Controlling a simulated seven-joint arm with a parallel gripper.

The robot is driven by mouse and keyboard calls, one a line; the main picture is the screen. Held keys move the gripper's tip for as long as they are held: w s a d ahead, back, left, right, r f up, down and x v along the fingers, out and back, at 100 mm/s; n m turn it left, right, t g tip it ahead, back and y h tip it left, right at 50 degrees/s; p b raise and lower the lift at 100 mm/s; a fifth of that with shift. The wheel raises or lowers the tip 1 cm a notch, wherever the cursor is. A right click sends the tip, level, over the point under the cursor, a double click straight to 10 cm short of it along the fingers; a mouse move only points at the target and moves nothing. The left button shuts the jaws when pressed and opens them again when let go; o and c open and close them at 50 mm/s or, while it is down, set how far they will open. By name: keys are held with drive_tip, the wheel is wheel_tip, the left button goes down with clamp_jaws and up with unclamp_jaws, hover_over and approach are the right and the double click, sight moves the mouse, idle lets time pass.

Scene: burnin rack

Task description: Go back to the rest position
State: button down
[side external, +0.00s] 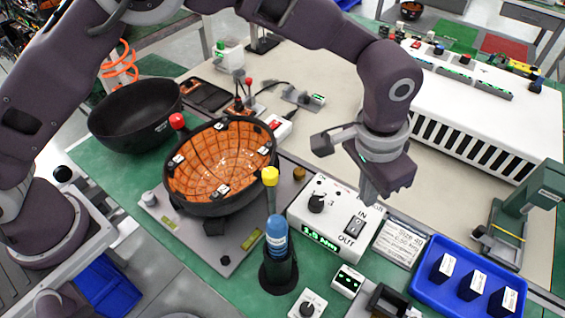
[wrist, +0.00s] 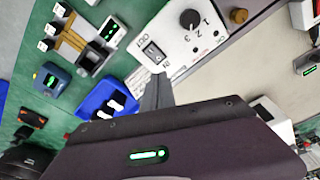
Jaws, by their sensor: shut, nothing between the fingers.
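My gripper (side external: 367,192) points down above the white control box (side external: 335,222), which has a black knob, an IN/OUT rocker switch and a green display. The fingers are shut together with nothing between them. In the wrist view the closed fingers (wrist: 157,92) show just below the box's rocker switch (wrist: 153,52). I cannot tell whether the fingertips touch the box.
An orange-lined black bowl fixture (side external: 222,165) stands left of the gripper. A blue bottle (side external: 277,236) stands upright in front. A blue tray (side external: 432,291) with several dark blocks lies at lower right. A white slotted unit (side external: 490,115) stands behind.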

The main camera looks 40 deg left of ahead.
drive_tip(key=a+r+n+t, duration=0.1)
drive_tip(key=a+r+n, duration=0.1)
drive_tip(key=a+r, duration=1.05)
drive_tip(key=s+a+r+n+t, duration=0.1)
drive_tip(key=s+a+r, duration=0.3)
drive_tip(key=a, duration=0.1)
drive_tip(key=s+a+r+n, duration=0.1)
drive_tip(key=s+a+r, duration=0.2)
drive_tip(key=a, duration=0.3)
drive_tip(key=s+a+f+n+t, duration=0.1)
drive_tip(key=s+a, duration=0.3)
drive_tip(key=s, duration=0.3)
drive_tip(key=s+a+f+n+t, duration=0.1)
drive_tip(key=s+a, duration=0.4)
drive_tip(key=s, duration=0.3)
drive_tip(key=shift+s+y, duration=0.25)
drive_tip(key=shift+y, duration=0.15)
